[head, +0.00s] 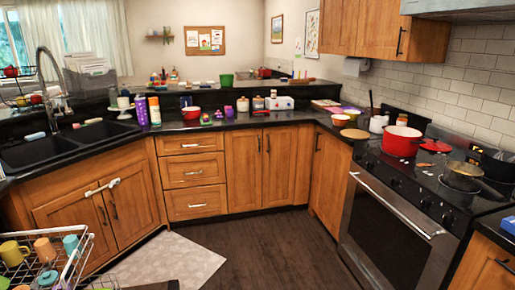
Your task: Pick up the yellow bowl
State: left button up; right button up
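No thing is clearly a yellow bowl. The likeliest are small round items on the counter in the corner left of the stove. One is a bowl with a pale yellow top and a reddish side (340,120). Just behind it is a yellow and purple dish (351,112). In front of them is a flat tan round piece (354,134); I cannot tell if it is a bowl or a board. Neither of my grippers is in the head view.
A red pot (402,142) and a pan (462,175) stand on the stove (400,215). The dark double sink (55,150) is at left. A wire rack with cups (75,262) is at the lower left. The wooden floor (275,245) in the middle is clear.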

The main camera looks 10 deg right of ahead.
aim_at(353, 115)
jog(key=i+l+z, duration=0.1)
jog(key=i+z, duration=0.35)
jog(key=i, duration=1.6)
